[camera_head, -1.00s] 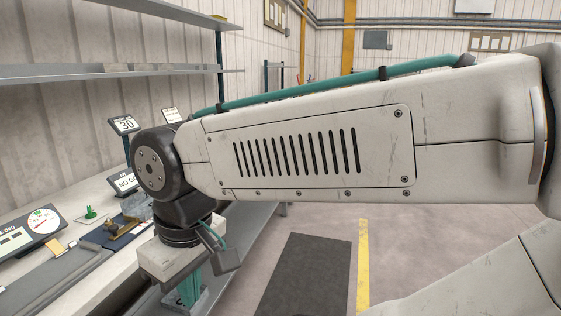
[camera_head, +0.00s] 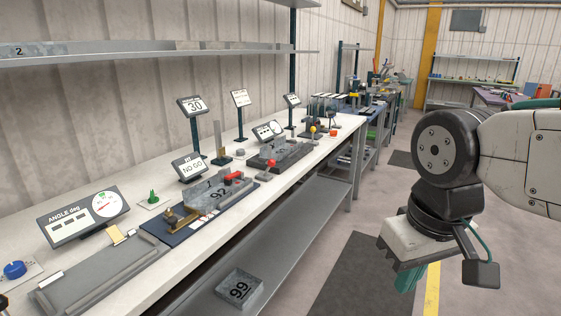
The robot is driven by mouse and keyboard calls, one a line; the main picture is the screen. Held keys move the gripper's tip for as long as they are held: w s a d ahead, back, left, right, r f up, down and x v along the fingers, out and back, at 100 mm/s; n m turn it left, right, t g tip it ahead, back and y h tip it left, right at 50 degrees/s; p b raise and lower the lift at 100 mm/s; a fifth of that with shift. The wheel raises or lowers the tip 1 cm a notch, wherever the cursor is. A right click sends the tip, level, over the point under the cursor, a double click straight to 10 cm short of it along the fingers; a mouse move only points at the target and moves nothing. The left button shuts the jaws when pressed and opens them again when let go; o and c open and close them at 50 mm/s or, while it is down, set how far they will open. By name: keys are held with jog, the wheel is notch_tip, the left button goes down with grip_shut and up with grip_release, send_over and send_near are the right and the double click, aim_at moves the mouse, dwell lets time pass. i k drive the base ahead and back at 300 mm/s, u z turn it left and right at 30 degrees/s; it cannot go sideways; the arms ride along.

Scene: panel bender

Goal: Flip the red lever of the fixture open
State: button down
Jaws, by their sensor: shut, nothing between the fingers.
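A fixture with a dark blue base (camera_head: 178,236) stands on the white bench and holds a grey block marked 92 (camera_head: 205,203). A red lever (camera_head: 234,178) lies low across the far end of the block. A brass-coloured piece (camera_head: 180,218) is at its near end. A red ball knob (camera_head: 271,164) stands just beyond this fixture; I cannot tell what it belongs to. My gripper (camera_head: 407,279) is shut and empty, pointing down over the floor to the right of the bench. It is well apart from the fixture, and its fingertips are partly hidden.
A second dark fixture (camera_head: 281,153) stands farther along the bench (camera_head: 110,262). Display panels, including a NO GO sign (camera_head: 189,166) and an angle gauge (camera_head: 83,214), line the back. The floor beside the bench is clear.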

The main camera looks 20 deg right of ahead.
aim_at(271, 162)
jog(key=u, duration=0.05)
jog(key=k, duration=0.65)
jog(key=z, duration=0.65)
jog(key=i, duration=1.35)
jog(key=u, duration=0.5)
jog(key=i, duration=0.4)
jog(key=u, duration=0.35)
